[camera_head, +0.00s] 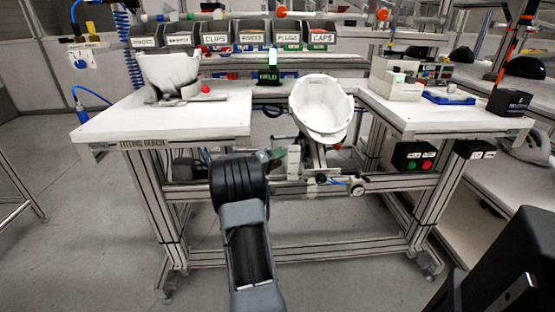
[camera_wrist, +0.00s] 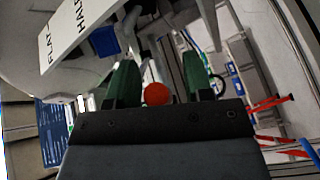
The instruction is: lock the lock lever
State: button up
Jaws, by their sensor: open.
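My gripper (camera_head: 275,154) is in front of the bench's middle gap, low and left of the tilted white helmet shell (camera_head: 322,105). In the wrist view its two green fingers (camera_wrist: 158,86) stand apart. A red ball knob (camera_wrist: 156,94) shows between them, and it looks like the end of the lock lever. I cannot tell whether it lies between the fingers or beyond them. The rest of the lever is not clear, and no such knob shows near my gripper in the head view.
A white fixture (camera_head: 172,72) and a red ball (camera_head: 205,88) are on the left bench top (camera_head: 165,118). Labelled bins (camera_head: 235,40) line the back. Trays and a blue tray (camera_head: 447,98) sit on the right. The bench frame surrounds the gap; floor in front is clear.

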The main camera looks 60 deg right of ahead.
grip_shut()
dwell(0.3)
